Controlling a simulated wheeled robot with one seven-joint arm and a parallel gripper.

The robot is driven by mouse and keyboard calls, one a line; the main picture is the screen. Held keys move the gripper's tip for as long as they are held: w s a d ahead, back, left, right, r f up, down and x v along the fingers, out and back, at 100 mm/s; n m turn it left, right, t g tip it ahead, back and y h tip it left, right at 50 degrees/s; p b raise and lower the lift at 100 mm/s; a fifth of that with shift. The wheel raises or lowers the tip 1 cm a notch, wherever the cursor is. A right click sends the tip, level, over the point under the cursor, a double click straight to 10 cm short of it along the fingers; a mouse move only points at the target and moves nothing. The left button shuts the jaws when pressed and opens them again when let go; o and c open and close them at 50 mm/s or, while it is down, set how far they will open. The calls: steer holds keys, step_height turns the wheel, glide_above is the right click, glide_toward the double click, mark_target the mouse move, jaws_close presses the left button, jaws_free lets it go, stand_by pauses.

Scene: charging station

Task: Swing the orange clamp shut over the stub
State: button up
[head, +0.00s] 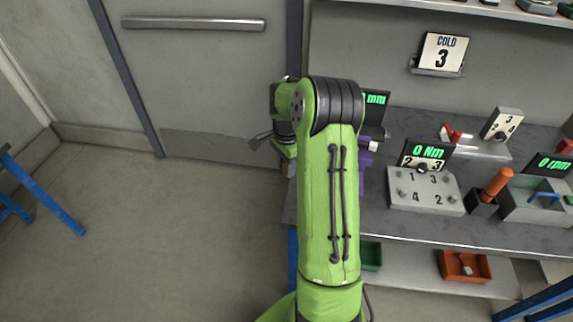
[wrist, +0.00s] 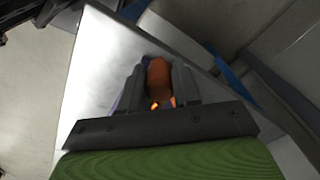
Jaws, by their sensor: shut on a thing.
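In the wrist view my gripper (wrist: 157,90) has its two dark fingers closed on either side of an orange part (wrist: 159,76), which looks like the clamp's handle. The orange part rises between the fingers above a pale surface. The rest of the clamp is hidden by the fingers and palm. I cannot make out the stub in either view. In the head view my green arm covers the place where the gripper works, so the clamp does not show there. A bit of a purple part (head: 365,158) shows just right of my arm.
The grey bench (head: 400,230) runs to the right. On it are a numbered block (head: 425,201), an orange-handled tool in a black holder (head: 496,184) and a grey bin (head: 530,205). A grey door (head: 200,80) is behind. Open floor (head: 130,240) lies to the left.

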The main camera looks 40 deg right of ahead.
jaws_close()
steer(key=shift+s+d+n+p, duration=0.2)
steer(key=shift+s+d+n, duration=0.85)
steer(key=shift+s+n, duration=0.7)
steer(key=shift+s+d+n+p, duration=0.25)
steer(key=shift+s+d+n, duration=0.8)
steer(key=shift+s+n, duration=0.7)
steer(key=shift+s+d+n+p, duration=0.2)
steer(key=shift+s+d+n, duration=1)
steer(key=shift+n, duration=0.9)
steer(key=shift+s+a, duration=0.15)
steer(key=o, duration=0.9)
jaws_free()
